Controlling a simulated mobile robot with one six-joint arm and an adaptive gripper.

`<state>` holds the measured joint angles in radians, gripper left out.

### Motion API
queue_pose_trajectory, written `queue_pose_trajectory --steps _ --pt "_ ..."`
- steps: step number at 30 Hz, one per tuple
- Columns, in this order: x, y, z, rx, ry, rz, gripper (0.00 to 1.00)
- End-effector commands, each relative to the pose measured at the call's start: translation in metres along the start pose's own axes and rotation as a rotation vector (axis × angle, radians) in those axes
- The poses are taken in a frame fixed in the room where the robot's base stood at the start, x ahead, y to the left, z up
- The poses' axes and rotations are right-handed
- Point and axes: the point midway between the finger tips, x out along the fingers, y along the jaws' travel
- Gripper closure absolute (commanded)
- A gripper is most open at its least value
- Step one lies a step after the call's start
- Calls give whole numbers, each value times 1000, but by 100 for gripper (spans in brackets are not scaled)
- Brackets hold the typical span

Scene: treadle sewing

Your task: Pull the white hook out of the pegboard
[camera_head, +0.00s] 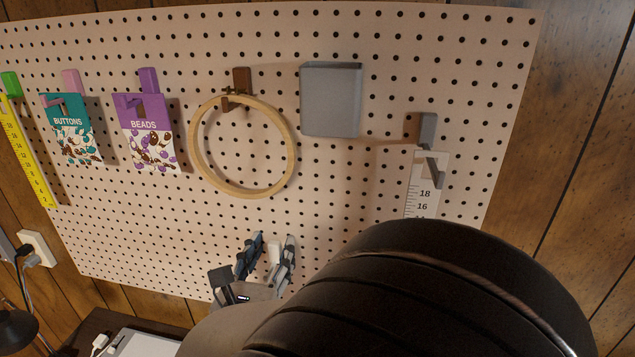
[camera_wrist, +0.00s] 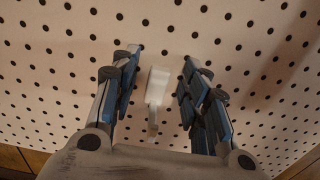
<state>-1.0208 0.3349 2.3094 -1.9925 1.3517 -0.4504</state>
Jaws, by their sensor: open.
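The white hook (camera_wrist: 157,86) is on the pegboard (camera_wrist: 230,30). In the wrist view it stands between the two open fingers of my gripper (camera_wrist: 158,82), with a gap on either side. In the head view the white hook (camera_head: 274,252) shows as a small pale piece between the fingers of my gripper (camera_head: 268,256), low on the pegboard (camera_head: 350,180). My gripper is open and holds nothing. The hook's lower part is partly hidden behind my gripper in the head view.
A wooden hoop (camera_head: 201,172) hangs above my gripper. A grey bin (camera_head: 331,100), a ruler on a grey hook (camera_head: 427,130), a beads packet (camera_head: 148,140) and a buttons packet (camera_head: 70,130) are on the board. A desk (camera_head: 90,328) is at lower left.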

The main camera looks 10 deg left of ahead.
Motion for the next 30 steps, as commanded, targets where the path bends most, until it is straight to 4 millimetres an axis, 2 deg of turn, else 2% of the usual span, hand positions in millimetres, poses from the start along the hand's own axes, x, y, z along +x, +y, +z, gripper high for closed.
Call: queue_pose_trajectory --steps 3,22,24,25,30 --pt "0 0 0 0 0 0 58" --pt "0 0 0 0 0 0 100" --pt "0 0 0 0 0 0 100" --pt "0 0 0 0 0 0 84" --pt "0 0 0 0 0 0 96"
